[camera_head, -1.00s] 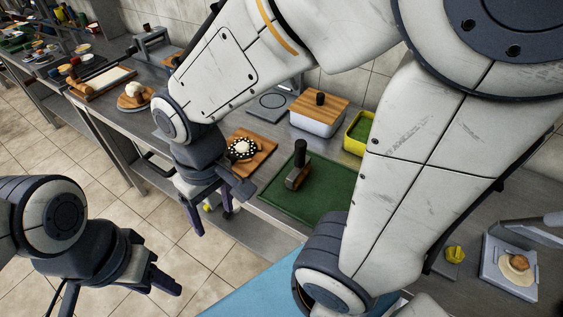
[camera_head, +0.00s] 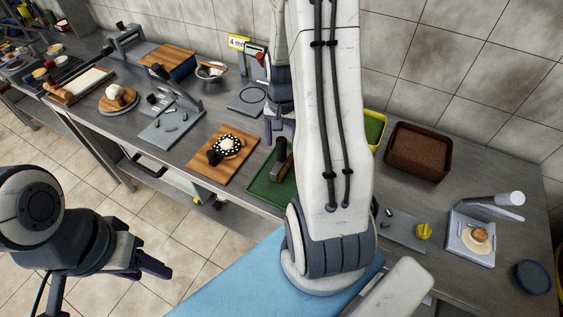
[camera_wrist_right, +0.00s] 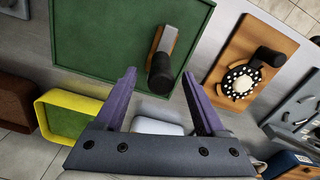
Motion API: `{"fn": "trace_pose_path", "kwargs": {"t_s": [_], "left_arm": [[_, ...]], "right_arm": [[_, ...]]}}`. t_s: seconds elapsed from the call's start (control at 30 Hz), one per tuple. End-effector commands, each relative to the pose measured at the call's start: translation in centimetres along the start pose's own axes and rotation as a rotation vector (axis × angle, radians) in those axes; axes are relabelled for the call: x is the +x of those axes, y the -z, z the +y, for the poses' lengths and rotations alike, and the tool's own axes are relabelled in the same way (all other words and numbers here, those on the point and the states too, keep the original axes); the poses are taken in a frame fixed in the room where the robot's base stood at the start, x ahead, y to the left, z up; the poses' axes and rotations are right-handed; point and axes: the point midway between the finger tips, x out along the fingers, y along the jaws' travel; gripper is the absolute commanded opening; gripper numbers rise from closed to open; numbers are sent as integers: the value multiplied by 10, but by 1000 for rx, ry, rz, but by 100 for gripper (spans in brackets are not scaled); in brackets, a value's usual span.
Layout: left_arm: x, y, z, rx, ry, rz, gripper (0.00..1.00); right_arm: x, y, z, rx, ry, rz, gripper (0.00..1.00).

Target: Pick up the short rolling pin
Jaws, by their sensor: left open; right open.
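I cannot tell for certain which thing is the short rolling pin. A tool with a wood-and-grey block and a dark handle (camera_head: 281,158) stands on the green tray (camera_head: 262,190). In the right wrist view this tool (camera_wrist_right: 162,62) lies just beyond and between my purple fingertips, apart from them. My right gripper (camera_wrist_right: 162,98) is open and empty, above the tray's near edge in that view. In the head view my right gripper (camera_head: 279,128) is partly hidden by its own arm. My left gripper (camera_head: 145,265) is open and empty over the floor at the lower left.
A wooden board (camera_head: 222,172) with a dotted round item and dark cylinder lies left of the tray. A yellow-rimmed bin (camera_head: 377,130) and brown bin (camera_head: 417,152) stand right. A grey plate with small pieces (camera_head: 170,122) lies further left. My right arm hides part of the counter.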

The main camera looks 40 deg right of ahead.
Motion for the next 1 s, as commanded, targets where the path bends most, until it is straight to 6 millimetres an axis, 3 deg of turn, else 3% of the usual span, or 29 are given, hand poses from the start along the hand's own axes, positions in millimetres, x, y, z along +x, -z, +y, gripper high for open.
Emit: {"fn": "trace_pose_path", "kwargs": {"t_s": [0.17, 0.5, 0.8, 1.0], "left_arm": [[-5, 0, 0, 0, 0, 0, 50], [-17, 1, 1, -1, 0, 0, 50], [-17, 1, 1, -1, 0, 0, 50], [-17, 1, 1, -1, 0, 0, 50]], "right_arm": [[11, -1, 0, -1, -1, -3, 72], [53, 0, -1, -2, -1, -3, 72], [57, 1, -1, -2, 1, 1, 72], [57, 1, -1, -2, 1, 1, 0]]}}
